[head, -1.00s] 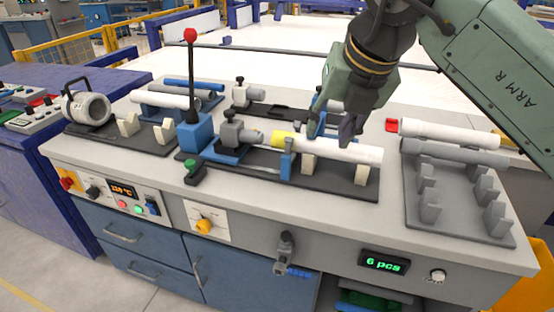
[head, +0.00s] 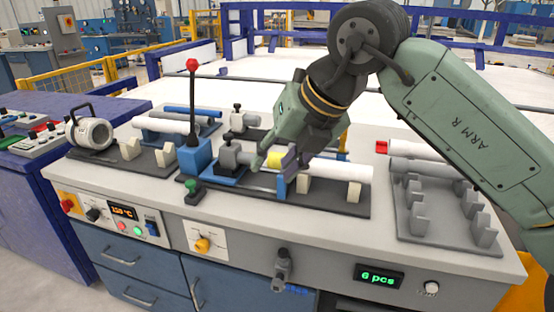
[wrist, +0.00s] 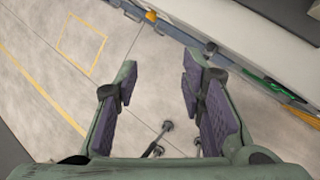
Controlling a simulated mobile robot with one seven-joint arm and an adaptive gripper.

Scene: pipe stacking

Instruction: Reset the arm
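My gripper (head: 272,165) hangs over the middle of the bench in the head view, in front of the clamp fixture.
A red-handled lever (head: 192,105) stands left of the gripper. A grey rack (head: 408,222) with white and grey pipes behind it is at the right. A round clamp (head: 90,132) stands at the left. In the wrist view the bench edge runs along the upper right.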

